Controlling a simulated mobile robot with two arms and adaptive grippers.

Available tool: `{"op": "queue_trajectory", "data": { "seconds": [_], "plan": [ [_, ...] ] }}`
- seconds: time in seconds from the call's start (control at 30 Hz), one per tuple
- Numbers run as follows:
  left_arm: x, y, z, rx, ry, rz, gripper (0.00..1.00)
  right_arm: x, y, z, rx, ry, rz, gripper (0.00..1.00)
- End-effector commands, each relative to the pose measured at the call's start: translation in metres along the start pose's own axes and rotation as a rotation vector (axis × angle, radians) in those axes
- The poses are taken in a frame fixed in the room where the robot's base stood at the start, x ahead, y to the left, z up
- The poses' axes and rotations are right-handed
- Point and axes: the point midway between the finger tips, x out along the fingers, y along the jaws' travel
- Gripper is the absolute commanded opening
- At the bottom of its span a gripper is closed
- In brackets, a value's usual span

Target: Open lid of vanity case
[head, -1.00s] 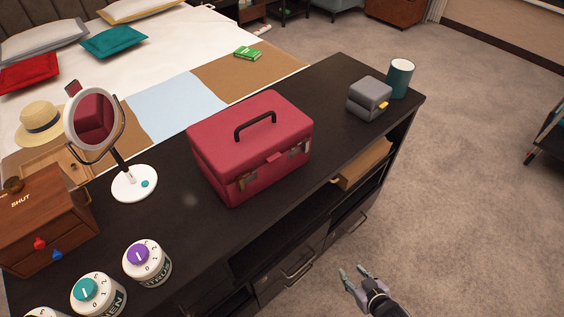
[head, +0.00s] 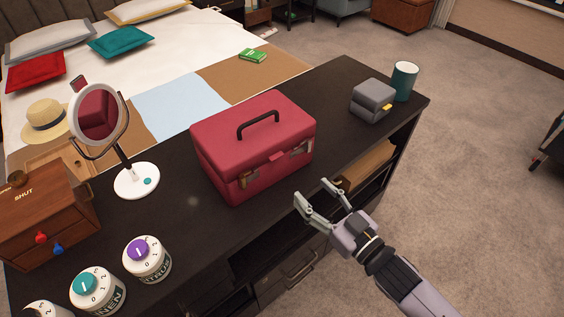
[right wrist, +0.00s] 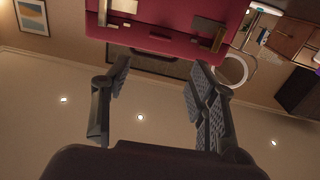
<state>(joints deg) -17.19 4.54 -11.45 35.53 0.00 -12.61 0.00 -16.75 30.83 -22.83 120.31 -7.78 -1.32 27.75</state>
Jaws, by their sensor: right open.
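The red vanity case (head: 225,168) stands on the dark cabinet top, its lid (head: 252,128) shut, with a black handle (head: 257,124) on top. Its front has a red tab (head: 278,156) at the middle and metal latches (head: 301,147) on both sides; I cannot tell whether the latches are fastened. My right gripper (head: 317,195) is open and empty, just in front of the case's right front side and apart from it. In the right wrist view the case (right wrist: 175,42) shows at the top, beyond the open fingers (right wrist: 158,98). My left gripper is not in view.
On the dark cabinet (head: 335,85) stand a grey box (head: 370,99) and a teal cup (head: 403,80) at the right. A round mirror (head: 97,115), a wooden box (head: 45,215) and several dial-topped jars (head: 147,258) are at the left. The bed lies behind.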

Motion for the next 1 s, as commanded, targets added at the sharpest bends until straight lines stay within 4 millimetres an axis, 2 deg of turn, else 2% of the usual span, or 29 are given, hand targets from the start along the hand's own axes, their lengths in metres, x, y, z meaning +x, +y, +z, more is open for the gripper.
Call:
{"op": "queue_trajectory", "data": {
  "seconds": [0.4,0.6,0.8,1.0],
  "plan": [
    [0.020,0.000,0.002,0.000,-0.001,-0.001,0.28,0.080,0.000,0.001,-0.003,0.003,0.000,0.53],
    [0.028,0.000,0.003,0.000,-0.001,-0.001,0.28,0.110,0.000,0.002,-0.001,0.002,0.000,0.53],
    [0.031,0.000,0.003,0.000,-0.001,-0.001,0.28,0.124,0.000,0.001,-0.002,-0.001,0.001,0.53],
    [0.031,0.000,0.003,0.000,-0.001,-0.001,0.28,0.126,0.000,0.001,-0.001,-0.002,0.000,0.53]
  ]
}}
